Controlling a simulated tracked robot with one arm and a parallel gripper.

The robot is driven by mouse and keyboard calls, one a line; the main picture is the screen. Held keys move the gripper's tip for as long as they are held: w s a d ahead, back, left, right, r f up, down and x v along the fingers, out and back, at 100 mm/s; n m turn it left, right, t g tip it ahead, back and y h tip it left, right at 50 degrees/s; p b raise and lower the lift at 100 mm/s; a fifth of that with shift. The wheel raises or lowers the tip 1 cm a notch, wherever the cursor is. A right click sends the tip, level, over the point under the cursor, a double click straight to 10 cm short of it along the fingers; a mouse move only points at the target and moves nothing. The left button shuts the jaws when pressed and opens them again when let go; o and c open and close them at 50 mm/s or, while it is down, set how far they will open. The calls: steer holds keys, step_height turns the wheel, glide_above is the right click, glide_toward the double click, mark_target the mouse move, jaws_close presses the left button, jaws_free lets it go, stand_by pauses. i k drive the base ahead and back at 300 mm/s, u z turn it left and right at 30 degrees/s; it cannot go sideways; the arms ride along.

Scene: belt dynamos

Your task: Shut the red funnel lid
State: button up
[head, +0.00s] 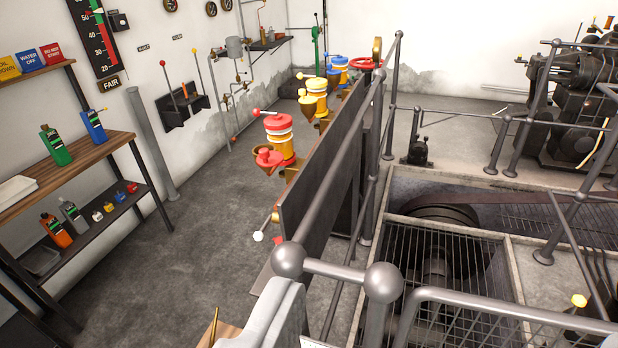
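The red funnel (267,160) is small and stands in front of the nearest oiler, a red-capped yellow and white cylinder (280,138), on the left side of a dark panel. At this size I cannot tell for certain how far the lid stands open. Nothing is touching it.
Yellow (309,102) and blue (338,70) oilers stand farther along the dark panel (325,170). Grey railings (372,170) and a grated pit (440,270) lie to the right. A shelf (70,175) with bottles stands left. The floor (190,230) between is clear.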

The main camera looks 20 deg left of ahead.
mark_target(265, 157)
steer(key=u, duration=0.3)
steer(key=i, duration=1)
steer(key=u, duration=0.3)
